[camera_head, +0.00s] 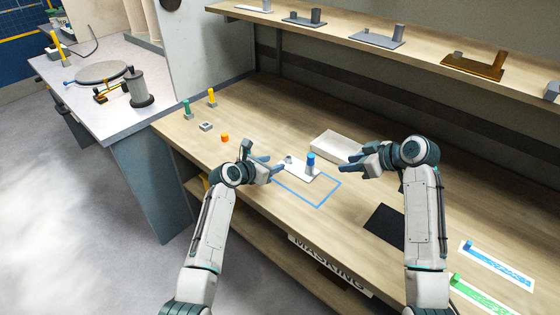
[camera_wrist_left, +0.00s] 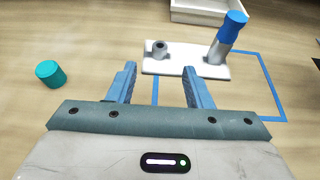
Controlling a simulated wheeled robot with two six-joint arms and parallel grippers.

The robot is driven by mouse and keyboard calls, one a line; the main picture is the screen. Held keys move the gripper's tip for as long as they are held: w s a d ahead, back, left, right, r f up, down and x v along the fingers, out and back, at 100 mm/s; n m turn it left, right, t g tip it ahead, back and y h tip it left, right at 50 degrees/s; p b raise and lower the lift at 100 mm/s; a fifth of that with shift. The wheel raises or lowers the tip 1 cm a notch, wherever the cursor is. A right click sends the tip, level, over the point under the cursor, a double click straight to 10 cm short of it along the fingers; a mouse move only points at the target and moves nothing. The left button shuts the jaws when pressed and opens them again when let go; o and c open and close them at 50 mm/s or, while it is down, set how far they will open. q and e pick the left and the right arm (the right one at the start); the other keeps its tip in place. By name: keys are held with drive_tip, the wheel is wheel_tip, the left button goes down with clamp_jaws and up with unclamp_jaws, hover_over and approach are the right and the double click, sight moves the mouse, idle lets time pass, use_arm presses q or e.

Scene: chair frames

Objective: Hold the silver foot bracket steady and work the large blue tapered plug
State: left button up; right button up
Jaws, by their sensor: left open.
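The silver foot bracket (camera_head: 301,168) lies at the back edge of a blue taped outline on the bench. In the left wrist view its pale plate (camera_wrist_left: 185,67) carries a short hollow post and a taller tilted post. The large blue plug (camera_head: 311,158) caps the taller post; it also shows in the left wrist view (camera_wrist_left: 232,27). My left gripper (camera_head: 277,173) is open, its fingertips (camera_wrist_left: 159,70) at the plate's near edge with nothing gripped. My right gripper (camera_head: 346,168) hovers to the right of the plug, apart from it; its finger gap is unclear.
A white tray (camera_head: 337,146) stands behind the bracket. A teal cylinder (camera_wrist_left: 50,74) stands left of my left gripper. An orange piece (camera_head: 225,138) and small plugs on blocks sit at the back left. A black mat (camera_head: 385,225) lies at front right.

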sight(286, 159)
use_arm(q)
drive_tip(key=shift+x, duration=3.6)
drive_tip(key=shift+c, duration=0.3)
clamp_jaws()
drive_tip(key=c, duration=0.7)
unclamp_jaws()
clamp_jaws()
